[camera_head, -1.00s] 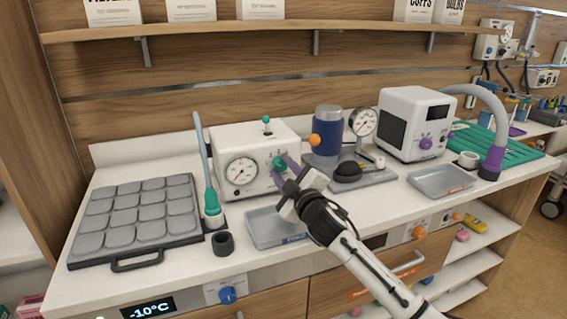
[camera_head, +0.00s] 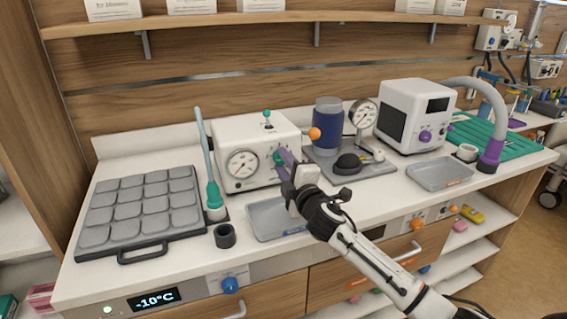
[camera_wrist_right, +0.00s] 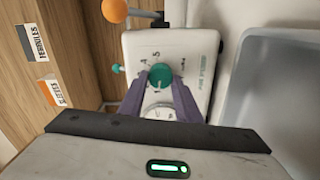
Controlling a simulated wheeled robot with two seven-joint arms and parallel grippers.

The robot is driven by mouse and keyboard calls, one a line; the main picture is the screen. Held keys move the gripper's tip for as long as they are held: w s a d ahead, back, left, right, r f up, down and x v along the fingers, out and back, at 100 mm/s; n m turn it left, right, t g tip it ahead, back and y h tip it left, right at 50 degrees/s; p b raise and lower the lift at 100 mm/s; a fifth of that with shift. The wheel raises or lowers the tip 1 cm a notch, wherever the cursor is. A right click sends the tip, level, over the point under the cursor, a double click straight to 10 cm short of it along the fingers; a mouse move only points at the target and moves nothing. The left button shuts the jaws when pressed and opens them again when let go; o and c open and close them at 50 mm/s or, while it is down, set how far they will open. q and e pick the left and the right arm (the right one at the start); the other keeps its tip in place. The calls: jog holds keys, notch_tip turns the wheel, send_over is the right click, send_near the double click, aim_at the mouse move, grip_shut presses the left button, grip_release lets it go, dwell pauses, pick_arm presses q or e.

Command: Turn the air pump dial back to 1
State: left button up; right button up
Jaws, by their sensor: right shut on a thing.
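The air pump (camera_head: 241,132) is a white box with a round gauge (camera_head: 241,164) on its front and a small teal-tipped lever on top. Its teal dial (camera_wrist_right: 160,75) shows in the right wrist view, with printed numbers around it, a 4 and a 5 among them. My right gripper (camera_head: 283,158) is at the pump's front, its purple fingers shut on the dial from both sides. In the head view the fingers hide most of the dial. I cannot tell surely which number it points to. My left gripper is not in view.
A grey tray (camera_head: 262,234) lies just below my right gripper. A teal-handled wand (camera_head: 213,193) stands left of the pump. A blue cylinder with an orange knob (camera_head: 327,125) and a gauge stand are to the right. A grey padded tray (camera_head: 95,243) lies far left.

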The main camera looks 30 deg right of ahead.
jog(key=o, duration=1)
jog(key=b+v, duration=0.1)
jog(key=v, duration=0.9)
jog(key=shift+s+a, duration=0.1)
